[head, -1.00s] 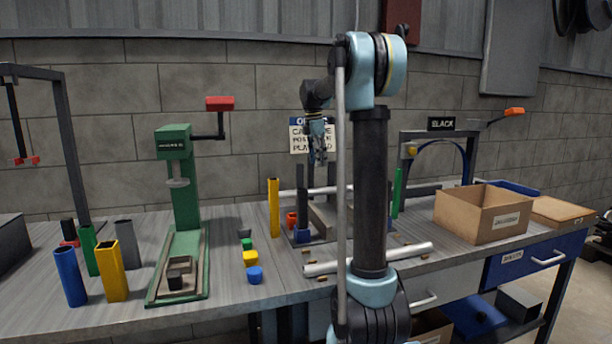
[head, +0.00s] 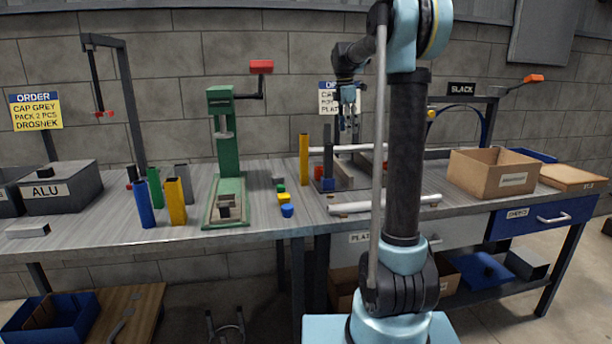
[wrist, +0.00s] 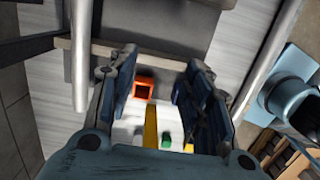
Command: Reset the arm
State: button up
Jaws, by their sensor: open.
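My gripper (head: 347,122) hangs pointing down above the back of the workbench (head: 95,225), in front of the order sign. In the wrist view my gripper (wrist: 150,85) shows two blue fingers spread apart with nothing between them. Below them, well apart, are an orange-red piece (wrist: 144,88), a yellow tube (wrist: 151,128) and a small green piece (wrist: 166,141). My arm stands upright in the head view and bends over at the top, hiding part of the bench behind it.
A green press (head: 226,150) stands mid-bench, with blue, yellow, green and grey tubes to its left. A yellow tube (head: 304,158) stands near the gripper. White rods (head: 350,207) lie by my arm. A cardboard box (head: 490,178) is at right, a grey ALU box (head: 60,187) at left.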

jog(key=s+d+f+m+t, duration=0.1)
jog(key=s+f+m, duration=0.35)
jog(key=s, duration=0.75)
jog(key=s+d+f+m, duration=0.1)
jog(key=s+f+m, duration=0.35)
jog(key=s, duration=0.85)
jog(key=s+f+m+t+y, duration=0.1)
jog(key=s+f+m, duration=1)
jog(key=s+f, duration=0.6)
jog(key=shift+s, duration=0.85)
jog(key=shift+d, duration=0.1)
